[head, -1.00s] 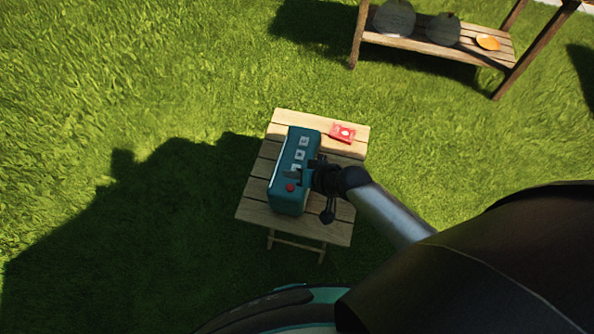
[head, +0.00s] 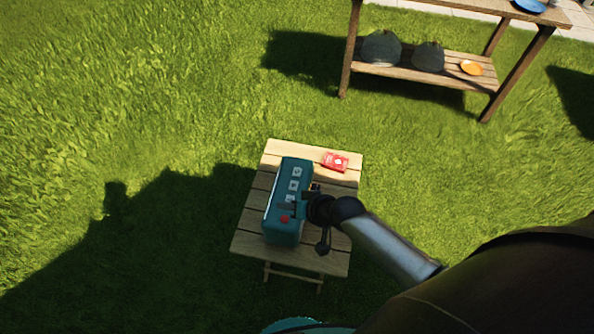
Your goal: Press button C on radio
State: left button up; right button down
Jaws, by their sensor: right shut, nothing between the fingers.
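The teal radio (head: 289,178) sits on the small slatted wooden table (head: 252,222). Its top carries a row of pale square buttons (head: 294,185) with dark letters too small to read, and a red knob or button (head: 284,219) at the near end. My right gripper (head: 291,207) is shut and empty. Its tip is over the top of the radio, between the red button and the nearest square button. I cannot tell whether it touches. It hides part of the radio's top there. My left gripper is out of view.
A red packet (head: 335,162) lies at the table's far right corner. A wooden shelf table (head: 430,73) with two dark round items, an orange plate (head: 472,68) and a blue plate (head: 529,5) stands behind on the grass. Grass is open on the left.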

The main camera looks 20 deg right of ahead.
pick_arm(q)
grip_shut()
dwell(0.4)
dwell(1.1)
